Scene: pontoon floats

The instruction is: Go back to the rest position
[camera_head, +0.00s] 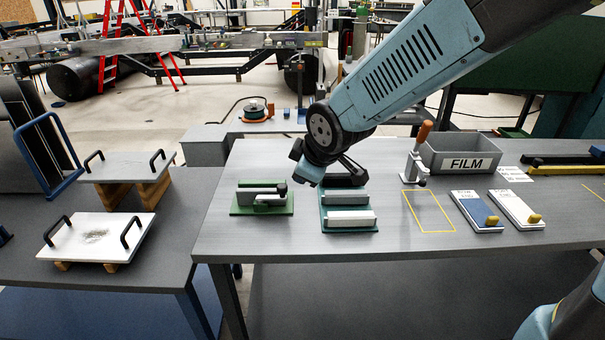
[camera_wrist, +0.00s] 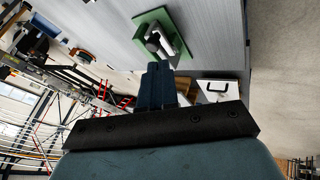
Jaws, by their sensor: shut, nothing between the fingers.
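My gripper (camera_head: 308,173) hangs at the end of my arm above the right-hand table, just behind and between two small fixtures. Its blue fingers (camera_wrist: 157,72) are together in the wrist view, with nothing seen between them. The green plate (camera_head: 238,210) with a grey block and black knob lies to its lower left. It also shows just beyond the fingertips in the wrist view (camera_wrist: 139,24). The teal plate (camera_head: 340,230) with pale bars lies to its lower right. The gripper appears clear of both, though my arm hides part of the table behind.
The grey table (camera_head: 420,260) also holds a FILM bin (camera_head: 463,160), an orange-handled clamp (camera_head: 417,158), a yellow outline (camera_head: 430,212), and blue and white blocks (camera_head: 476,210). A left table carries handled white plates (camera_head: 95,238). A spool (camera_head: 255,112) sits behind.

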